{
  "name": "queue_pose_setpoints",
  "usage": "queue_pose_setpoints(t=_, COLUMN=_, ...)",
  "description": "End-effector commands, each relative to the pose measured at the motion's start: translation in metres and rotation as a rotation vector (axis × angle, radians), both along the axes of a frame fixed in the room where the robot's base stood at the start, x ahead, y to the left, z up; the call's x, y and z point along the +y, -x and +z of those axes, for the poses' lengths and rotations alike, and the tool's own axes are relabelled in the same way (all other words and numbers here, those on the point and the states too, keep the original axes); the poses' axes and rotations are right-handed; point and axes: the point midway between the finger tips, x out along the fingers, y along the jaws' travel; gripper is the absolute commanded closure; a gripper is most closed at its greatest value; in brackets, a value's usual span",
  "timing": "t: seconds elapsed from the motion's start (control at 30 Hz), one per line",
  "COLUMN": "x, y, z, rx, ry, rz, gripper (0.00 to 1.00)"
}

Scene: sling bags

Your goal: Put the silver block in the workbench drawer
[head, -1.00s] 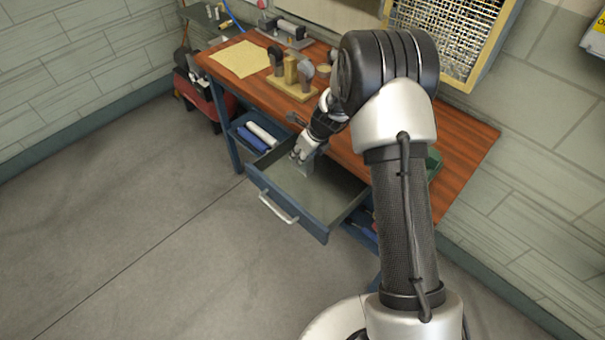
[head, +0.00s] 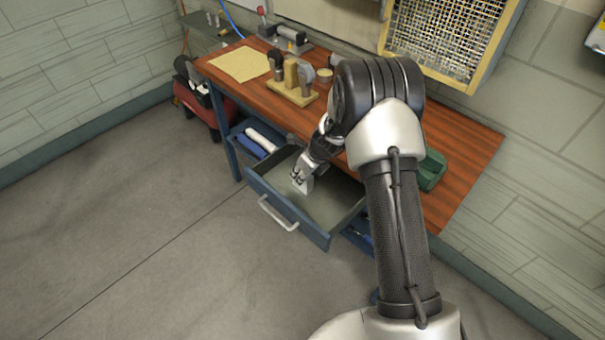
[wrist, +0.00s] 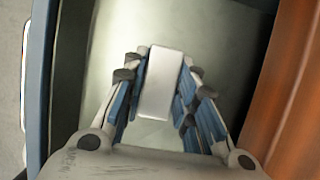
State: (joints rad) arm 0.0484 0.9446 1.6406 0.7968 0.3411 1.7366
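The silver block (wrist: 161,83) is a pale, box-shaped piece. In the wrist view it sits between the two fingers of my gripper (wrist: 164,72), which close in against its sides. In the head view my gripper (head: 302,176) reaches down into the open workbench drawer (head: 328,238), with the block (head: 307,186) at its fingertips. The block is inside the drawer's walls. I cannot tell whether it touches the drawer floor. The drawer is blue with a grey floor and a pale handle, and looks otherwise empty.
The wooden workbench top (head: 465,150) overhangs the back of the drawer. It holds a tool stand (head: 291,91), a yellow sheet (head: 239,64) and a green object (head: 431,171). A blue shelf (head: 246,141) lies left of the drawer. The floor in front is clear.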

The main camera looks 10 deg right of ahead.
Motion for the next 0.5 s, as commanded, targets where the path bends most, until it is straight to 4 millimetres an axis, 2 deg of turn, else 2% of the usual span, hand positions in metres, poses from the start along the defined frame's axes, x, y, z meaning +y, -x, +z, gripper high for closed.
queue_pose_setpoints(t=0.3, x=-0.0001, y=0.0003, z=-0.0002, rx=0.001, ry=0.001, rz=0.000, gripper=0.54)
queue_pose_setpoints(t=0.5, x=0.0000, y=0.0002, z=-0.0002, rx=0.001, ry=0.001, rz=0.000, gripper=0.54)
